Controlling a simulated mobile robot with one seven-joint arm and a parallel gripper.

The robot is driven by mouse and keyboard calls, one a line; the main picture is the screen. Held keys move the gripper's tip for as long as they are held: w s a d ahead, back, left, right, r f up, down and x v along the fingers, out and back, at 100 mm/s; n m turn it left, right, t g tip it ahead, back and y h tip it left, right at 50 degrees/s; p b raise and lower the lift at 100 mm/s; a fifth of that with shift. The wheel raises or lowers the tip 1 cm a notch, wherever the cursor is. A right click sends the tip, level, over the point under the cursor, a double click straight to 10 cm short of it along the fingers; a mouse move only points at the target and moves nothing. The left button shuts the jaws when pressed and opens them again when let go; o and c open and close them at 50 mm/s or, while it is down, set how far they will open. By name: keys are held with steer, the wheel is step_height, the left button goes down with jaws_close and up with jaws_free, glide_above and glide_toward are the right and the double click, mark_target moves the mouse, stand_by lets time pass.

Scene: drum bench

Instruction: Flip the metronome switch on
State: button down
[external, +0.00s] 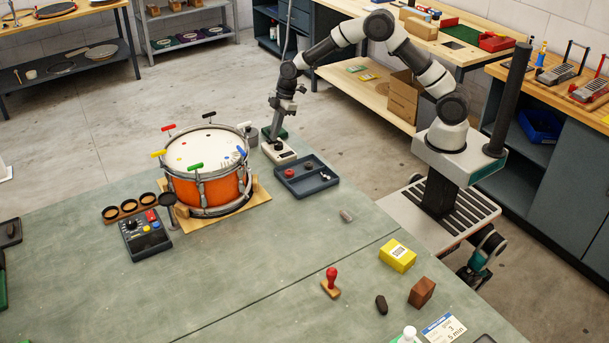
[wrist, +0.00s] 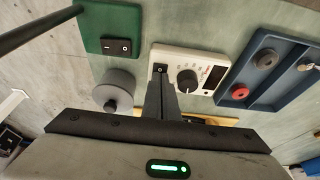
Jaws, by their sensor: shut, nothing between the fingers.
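A cream box with a black dial and a dark window, which looks like the metronome (external: 280,151), stands at the back edge of the bench. In the wrist view the metronome (wrist: 194,62) shows a small black rocker switch (wrist: 160,68) at its left end. My gripper (external: 275,132) points down at that end. In the wrist view my gripper (wrist: 160,84) is shut and empty, its tips just at the near side of the switch. I cannot tell whether they touch it, or which way the switch is set.
A green base (wrist: 112,30) with its own black switch and a dark pole stands to the left. A grey round weight (wrist: 117,88) is close by. A blue tray (external: 306,178) with round knobs lies to the right. The orange drum (external: 208,188) stands left of the metronome.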

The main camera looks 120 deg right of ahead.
steer(key=w+p+v, duration=0.1)
steer(key=v, duration=1.2)
steer(key=shift+r, duration=0.55)
steer(key=shift+s, duration=0.1)
steer(key=b+x, duration=0.1)
steer(key=x, duration=0.3)
steer(key=b+x, duration=0.1)
steer(key=x, duration=0.3)
steer(key=b+x, duration=0.2)
steer(key=x, duration=0.3)
steer(key=shift+w, duration=0.4)
steer(key=shift+f, duration=0.4)
